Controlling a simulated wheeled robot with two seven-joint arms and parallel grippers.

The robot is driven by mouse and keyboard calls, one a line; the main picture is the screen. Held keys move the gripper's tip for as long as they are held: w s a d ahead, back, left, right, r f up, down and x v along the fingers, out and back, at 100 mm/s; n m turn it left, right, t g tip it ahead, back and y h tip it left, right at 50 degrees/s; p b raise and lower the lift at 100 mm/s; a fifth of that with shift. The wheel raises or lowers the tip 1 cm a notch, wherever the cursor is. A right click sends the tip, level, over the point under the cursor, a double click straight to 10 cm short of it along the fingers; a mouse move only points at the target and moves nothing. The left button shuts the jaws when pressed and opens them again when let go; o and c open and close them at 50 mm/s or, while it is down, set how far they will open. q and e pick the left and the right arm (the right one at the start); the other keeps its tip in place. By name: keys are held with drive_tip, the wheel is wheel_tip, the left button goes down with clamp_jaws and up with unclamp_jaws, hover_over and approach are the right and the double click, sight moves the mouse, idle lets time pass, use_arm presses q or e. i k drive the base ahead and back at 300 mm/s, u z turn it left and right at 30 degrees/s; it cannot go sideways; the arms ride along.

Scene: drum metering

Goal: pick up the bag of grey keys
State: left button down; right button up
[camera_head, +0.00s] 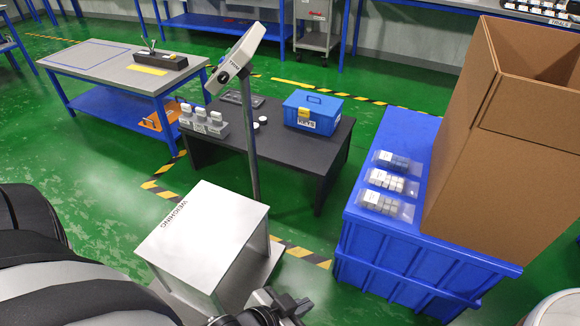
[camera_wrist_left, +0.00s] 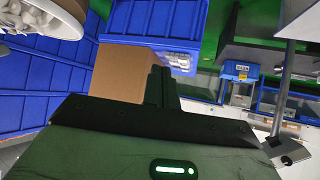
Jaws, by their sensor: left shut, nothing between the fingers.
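Three clear bags of keys lie flat in a row on the blue crate (camera_head: 365,232) in the head view. The farthest bag (camera_head: 391,161) looks the greyest; the middle bag (camera_head: 384,181) and nearest bag (camera_head: 383,203) hold paler keys. My left gripper (camera_head: 296,305) is at the bottom of the head view, left of the crate and well apart from the bags. In the left wrist view its fingers (camera_wrist_left: 160,88) are together with nothing between them. My right gripper is not in view.
A tall open cardboard box (camera_head: 500,130) stands on the crate, right of the bags. A white weighing stand (camera_head: 205,235) with a display post is left of the crate. A dark table (camera_head: 290,140) behind holds a blue toolbox (camera_head: 312,112). Green floor lies between them.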

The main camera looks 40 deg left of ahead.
sight(396, 209)
drive_tip(key=u, duration=0.45)
drive_tip(key=i, duration=1.1)
drive_tip(key=u, duration=0.95)
